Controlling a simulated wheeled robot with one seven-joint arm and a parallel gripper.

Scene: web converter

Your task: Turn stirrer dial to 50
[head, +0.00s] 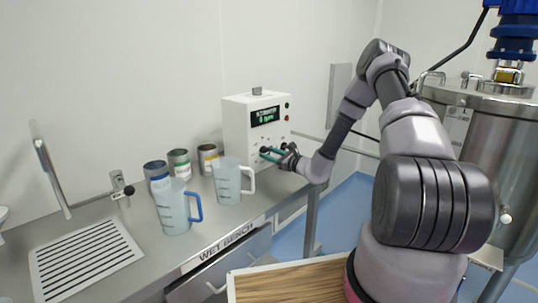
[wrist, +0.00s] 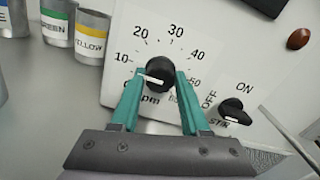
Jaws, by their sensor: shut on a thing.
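The stirrer dial (wrist: 160,72) is a round black knob with a white pointer line on a white panel. Its scale runs through 10, 20, 30, 40 and 50, clockwise. The pointer lies to the left, near or just below the 10 mark. My gripper (wrist: 160,80) has its two teal fingers on either side of the knob, shut on it. In the head view my gripper (head: 272,154) is at the front of the white control box (head: 238,124). Its display (head: 265,116) shows green text, too small to read surely. The knob is hidden there.
A black STIR switch (wrist: 232,108) with OFF and ON marks sits right of the dial. Two clear jugs, one with a blue handle (head: 174,207) and one with a white handle (head: 227,182), stand on the bench by several labelled cans (head: 179,163). A steel tank (head: 490,150) stands right.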

